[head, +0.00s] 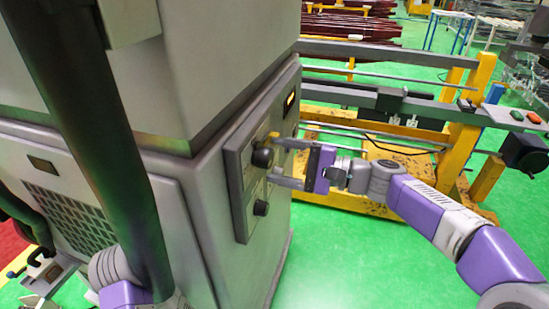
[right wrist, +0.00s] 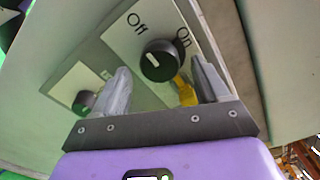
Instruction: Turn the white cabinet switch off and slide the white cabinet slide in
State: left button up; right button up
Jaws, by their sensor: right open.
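The white cabinet (head: 175,200) fills the left and middle of the head view. Its switch is a black round knob (head: 262,157) on a grey side panel. In the right wrist view the knob (right wrist: 160,62) has a white mark and lies near the printed words Off and On. My right gripper (head: 279,163) is open and its fingers point at the panel, close to the knob. In the right wrist view the knob shows beyond and between the fingertips; contact cannot be told. I cannot clearly identify the slide.
A second, smaller black knob (head: 261,208) sits below the switch. A yellow piece (right wrist: 186,92) shows beside the switch knob. A thick dark tube (head: 110,130) crosses in front of the cabinet. A yellow-framed machine (head: 455,125) stands at the right, with green floor in front.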

jog(key=v, duration=0.5)
jog(key=shift+s+d+p, duration=0.15)
jog(key=shift+d+p, duration=0.15)
jog(key=shift+p, duration=0.1)
notch_tip(320, 180, down, 27)
jog(key=m+g+h+p, duration=0.2)
jog(key=h+p, duration=0.1)
jog(key=h, duration=0.4)
jog(key=s+d+f+n+g+h+p, duration=0.2)
jog(key=s+f+n+h, duration=0.4)
jog(key=s+f, duration=1.5)
notch_tip(320, 180, down, 2)
jog(key=shift+d+f+n+g+p, duration=0.2)
jog(key=shift+n+g+p, duration=0.3)
jog(key=shift+n+p, duration=0.4)
